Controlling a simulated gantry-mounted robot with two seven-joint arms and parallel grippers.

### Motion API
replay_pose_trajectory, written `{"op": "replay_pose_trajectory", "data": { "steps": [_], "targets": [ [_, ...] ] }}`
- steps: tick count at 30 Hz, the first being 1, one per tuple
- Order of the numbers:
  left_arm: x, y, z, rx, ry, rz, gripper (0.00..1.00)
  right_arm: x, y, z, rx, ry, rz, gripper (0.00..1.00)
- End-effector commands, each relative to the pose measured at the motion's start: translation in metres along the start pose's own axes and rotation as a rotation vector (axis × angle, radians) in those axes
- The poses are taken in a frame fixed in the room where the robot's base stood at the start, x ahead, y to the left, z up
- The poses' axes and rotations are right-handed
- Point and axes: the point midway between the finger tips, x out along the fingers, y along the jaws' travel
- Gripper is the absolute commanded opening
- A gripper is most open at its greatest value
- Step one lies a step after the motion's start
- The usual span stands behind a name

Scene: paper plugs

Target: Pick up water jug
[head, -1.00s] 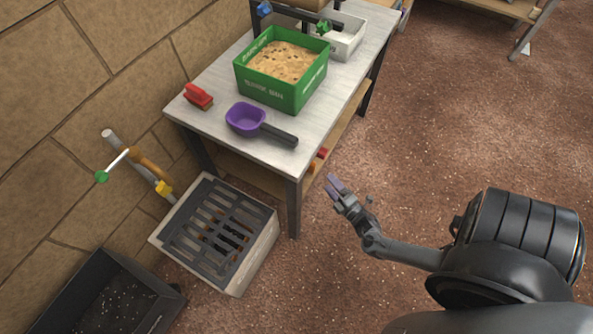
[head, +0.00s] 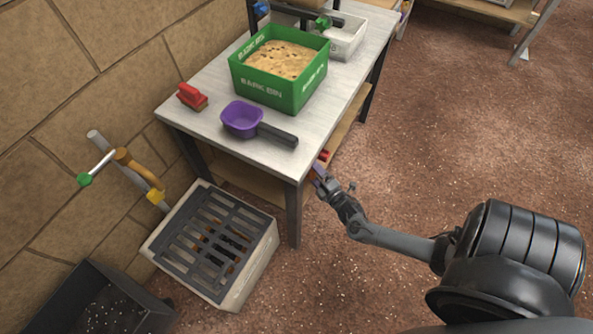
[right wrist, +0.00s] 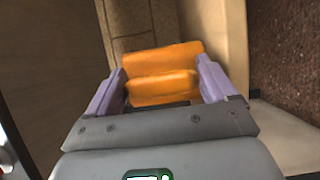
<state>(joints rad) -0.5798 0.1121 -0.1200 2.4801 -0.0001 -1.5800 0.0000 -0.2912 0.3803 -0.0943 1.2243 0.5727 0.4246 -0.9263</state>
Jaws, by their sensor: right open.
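No thing in view is clearly a water jug. In the right wrist view, an orange block-like object (right wrist: 162,72) lies ahead of and between the two purple fingers of my right gripper (right wrist: 158,78); I cannot tell whether it is part of the jug. The fingers are apart, and I see no grip on it. In the head view, my right gripper (head: 319,172) is at the right side of the table, below its top, near a small red item (head: 323,155) on the lower shelf. My left gripper is not in view.
The table (head: 300,150) holds a green bark bin (head: 270,90), a purple scoop (head: 241,119), a red brush (head: 192,96) and a white tub (head: 343,40). A grated drain (head: 215,240), a tap (head: 122,155) and a black bin (head: 110,310) are at the left.

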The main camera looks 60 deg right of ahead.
Motion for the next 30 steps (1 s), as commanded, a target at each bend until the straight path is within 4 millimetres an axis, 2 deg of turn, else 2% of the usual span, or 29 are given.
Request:
{"op": "replay_pose_trajectory", "data": {
  "steps": [1, 4, 12, 14, 20, 30],
  "targets": [
    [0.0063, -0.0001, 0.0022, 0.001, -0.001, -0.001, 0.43, 0.0061, -0.0025, -0.0001, 0.0, 0.001, 0.002, 0.85],
    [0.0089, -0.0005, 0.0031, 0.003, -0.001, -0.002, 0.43, 0.0129, -0.0014, -0.0001, 0.001, 0.0, 0.001, 0.85],
    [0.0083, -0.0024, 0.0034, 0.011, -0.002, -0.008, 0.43, 0.0149, 0.0005, -0.0001, 0.001, 0.0, 0.0, 0.85],
    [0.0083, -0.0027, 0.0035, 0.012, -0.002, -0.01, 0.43, 0.0149, 0.0004, -0.0001, 0.001, 0.0, 0.0, 0.79],
    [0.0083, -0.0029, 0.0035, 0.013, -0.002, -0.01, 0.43, 0.0148, 0.0003, 0.0, 0.001, 0.0, 0.0, 0.48],
    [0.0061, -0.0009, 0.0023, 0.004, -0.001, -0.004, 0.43, 0.0149, 0.0029, 0.0, 0.001, 0.0, 0.001, 0.46]
  ]
}}
